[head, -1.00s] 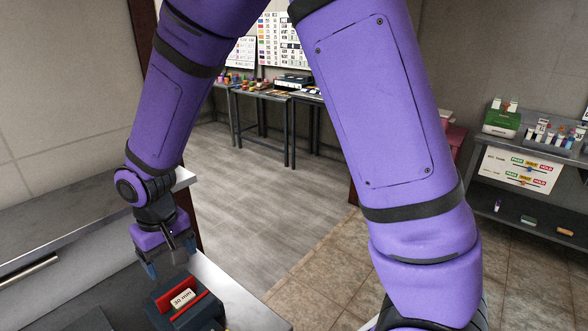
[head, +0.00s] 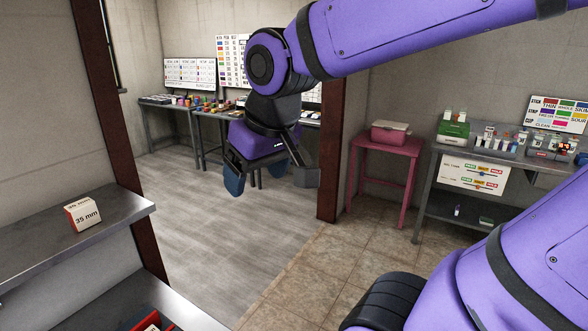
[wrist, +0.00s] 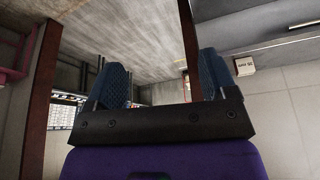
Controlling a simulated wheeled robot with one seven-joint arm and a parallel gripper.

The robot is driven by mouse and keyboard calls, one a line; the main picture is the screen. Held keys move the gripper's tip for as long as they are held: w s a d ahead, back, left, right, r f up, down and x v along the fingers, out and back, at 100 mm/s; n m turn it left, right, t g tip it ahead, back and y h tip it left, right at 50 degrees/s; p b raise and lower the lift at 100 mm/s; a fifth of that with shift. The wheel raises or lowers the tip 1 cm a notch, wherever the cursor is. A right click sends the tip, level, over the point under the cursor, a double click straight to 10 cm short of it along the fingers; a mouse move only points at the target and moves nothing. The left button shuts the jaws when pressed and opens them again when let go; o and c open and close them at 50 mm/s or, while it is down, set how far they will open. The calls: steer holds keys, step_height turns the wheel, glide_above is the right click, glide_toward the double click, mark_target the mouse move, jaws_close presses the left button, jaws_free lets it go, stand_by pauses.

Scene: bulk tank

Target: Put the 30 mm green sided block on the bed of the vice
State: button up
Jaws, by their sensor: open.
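The vice (head: 143,320) is cut off at the bottom edge of the head view, with only a bit of its red jaws showing. A whitish sliver of the 30 mm block (head: 152,328) shows between the jaws; its sides are hidden. My gripper (head: 270,180) is raised well away to the right of the vice, over the open floor. Its two blue fingers are apart with nothing between them. The wrist view also shows the empty fingers (wrist: 163,85).
A 35 mm block (head: 82,214) with an orange-red side stands on the grey shelf (head: 112,218) at left; it shows small in the wrist view (wrist: 245,66). A dark red post (head: 328,150), a pink table (head: 385,145) and a loaded rack (head: 470,150) stand beyond.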

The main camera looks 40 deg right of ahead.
steer(key=s+d+r+t, duration=0.1)
steer(key=s+d, duration=0.1)
steer(key=s, duration=0.3)
steer(key=shift+s+d+r+m, duration=0.2)
steer(key=shift+s+d+m, duration=0.1)
steer(key=shift+d, duration=0.1)
